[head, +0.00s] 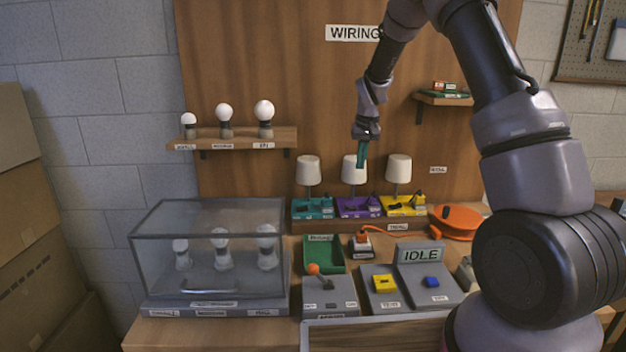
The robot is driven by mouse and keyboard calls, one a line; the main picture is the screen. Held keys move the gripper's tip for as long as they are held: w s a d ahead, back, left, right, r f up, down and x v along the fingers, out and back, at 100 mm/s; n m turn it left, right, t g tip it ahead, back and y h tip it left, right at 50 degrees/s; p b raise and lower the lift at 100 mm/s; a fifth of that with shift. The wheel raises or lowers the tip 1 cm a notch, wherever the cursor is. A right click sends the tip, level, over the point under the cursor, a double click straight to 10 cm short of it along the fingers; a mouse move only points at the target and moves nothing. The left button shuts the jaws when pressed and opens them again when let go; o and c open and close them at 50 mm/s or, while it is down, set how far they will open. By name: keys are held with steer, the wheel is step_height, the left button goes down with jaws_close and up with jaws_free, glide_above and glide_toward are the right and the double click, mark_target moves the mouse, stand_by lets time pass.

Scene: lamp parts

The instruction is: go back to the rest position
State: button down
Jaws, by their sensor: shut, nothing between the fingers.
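My gripper (362,152) hangs from my arm in front of the wooden back panel, pointing down. Its fingers are shut and empty. They overlap the middle of three white-shaded lamps (349,171) in the picture; I cannot tell how far apart they are in depth. The lamps stand behind a teal tray (313,215), a purple tray (374,214) and a yellow tray (419,211), which hold small dark parts.
A glass case (160,255) with three bulbs stands at the left. Three more bulbs sit on a wall shelf (215,143). A lever box (335,304), a green bin (311,262) and a console reading IDLE (418,255) stand in front. An orange reel (461,219) lies right.

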steer(key=s+d+r+m+t+y, duration=0.1)
steer(key=s+d+r, duration=0.1)
steer(key=s+r, duration=0.75)
steer(key=s+d+r+m+t, duration=0.1)
steer(key=s+d+r, duration=0.1)
steer(key=s+r, duration=0.75)
steer(key=s+r+m+t, duration=0.1)
steer(key=s+r, duration=0.3)
steer(key=s, duration=1.4)
steer(key=shift+s+d+r+m+t+y, duration=0.2)
steer(key=shift+s+d+m+t+y, duration=0.1)
steer(key=shift+t, duration=0.6)
